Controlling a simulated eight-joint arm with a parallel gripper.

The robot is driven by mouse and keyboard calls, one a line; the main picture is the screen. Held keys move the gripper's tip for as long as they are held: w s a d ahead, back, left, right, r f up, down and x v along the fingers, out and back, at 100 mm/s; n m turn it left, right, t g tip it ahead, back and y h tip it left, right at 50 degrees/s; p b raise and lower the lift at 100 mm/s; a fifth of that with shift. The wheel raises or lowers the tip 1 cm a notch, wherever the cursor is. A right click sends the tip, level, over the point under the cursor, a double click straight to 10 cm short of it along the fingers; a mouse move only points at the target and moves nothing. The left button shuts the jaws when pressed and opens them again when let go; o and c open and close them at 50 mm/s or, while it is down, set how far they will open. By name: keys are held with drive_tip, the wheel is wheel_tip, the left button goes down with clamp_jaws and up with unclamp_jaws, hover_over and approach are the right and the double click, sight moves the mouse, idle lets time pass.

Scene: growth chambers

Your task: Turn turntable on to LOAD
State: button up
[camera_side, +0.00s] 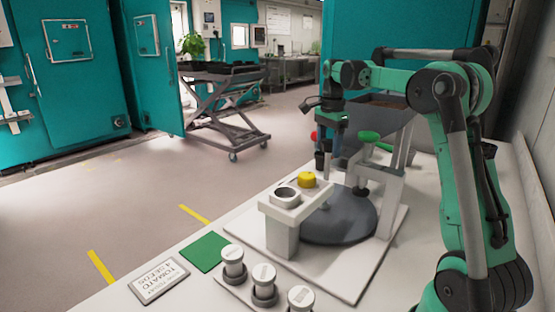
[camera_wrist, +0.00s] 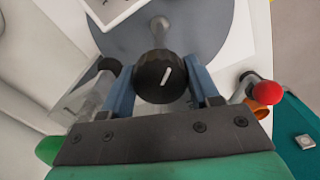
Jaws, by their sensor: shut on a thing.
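The turntable is a dark grey disc (camera_side: 345,222) set low on a white base; part of it also shows behind the fingers in the wrist view (camera_wrist: 208,25). A round black knob (camera_wrist: 160,78) with a short white mark sits between my blue fingers in the wrist view. My gripper (camera_wrist: 163,70) is shut on this knob, one finger on each side. In the side view my gripper (camera_side: 328,160) points down above the far part of the turntable, and the knob is hard to make out there. No LOAD marking is readable in either view.
A white stand with a ring (camera_side: 286,195) and a yellow cap (camera_side: 307,180) overhangs the turntable. A green disc (camera_side: 369,136) is near my gripper. A red ball (camera_wrist: 267,92) is to the right in the wrist view. Several white-topped pots (camera_side: 263,275) stand in front.

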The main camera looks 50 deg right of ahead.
drive_tip(key=shift+m, duration=1)
drive_tip(key=shift+m, duration=1)
drive_tip(key=m, duration=0.3)
drive_tip(key=shift+m, duration=0.4)
drive_tip(key=o, duration=0.8)
drive_tip(key=shift+r, duration=3.5)
